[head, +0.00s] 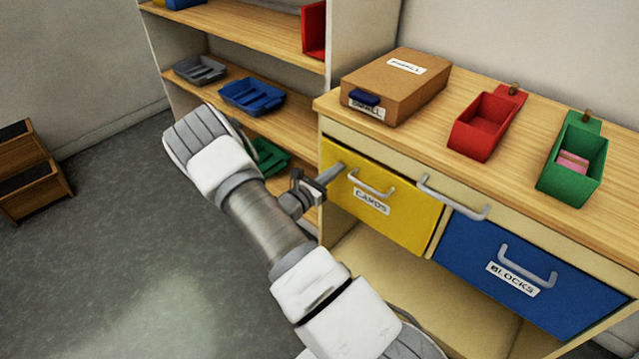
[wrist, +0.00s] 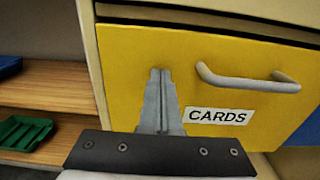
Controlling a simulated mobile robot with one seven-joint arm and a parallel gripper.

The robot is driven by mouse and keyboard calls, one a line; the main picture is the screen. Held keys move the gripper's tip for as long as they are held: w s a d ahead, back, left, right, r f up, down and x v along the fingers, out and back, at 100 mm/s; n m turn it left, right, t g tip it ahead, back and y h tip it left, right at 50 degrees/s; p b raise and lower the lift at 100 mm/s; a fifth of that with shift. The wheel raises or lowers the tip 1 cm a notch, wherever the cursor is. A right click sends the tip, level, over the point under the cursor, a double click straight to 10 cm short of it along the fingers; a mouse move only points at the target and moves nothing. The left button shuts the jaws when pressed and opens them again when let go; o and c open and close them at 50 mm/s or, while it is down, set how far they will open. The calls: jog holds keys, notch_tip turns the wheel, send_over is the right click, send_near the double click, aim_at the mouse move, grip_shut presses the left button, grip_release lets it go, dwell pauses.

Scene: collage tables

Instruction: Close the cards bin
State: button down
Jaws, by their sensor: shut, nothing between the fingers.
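The cards bin (head: 400,222) has a yellow front with a metal handle and a white CARDS label, and it sits under the wooden counter. In the wrist view, the yellow front (wrist: 135,50) fills the middle, with a thin dark gap along its top edge. The front looks nearly in line with the cabinet frame; I cannot tell whether it is fully flush. My gripper (head: 338,170) is shut and empty at the left part of the front. In the wrist view, its fingertips (wrist: 160,73) are left of the handle (wrist: 245,84), at or very near the yellow face; contact is unclear.
A blue BLOCKS bin (head: 535,265) is right of the cards bin. A handle (head: 455,198) sticks out above them. The counter holds a cardboard box (head: 400,85), a red bin (head: 485,125) and a green bin (head: 572,178). Shelves with trays (head: 252,97) stand at left.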

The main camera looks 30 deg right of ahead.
jog(key=shift+x, duration=1.1)
jog(key=shift+r, duration=0.2)
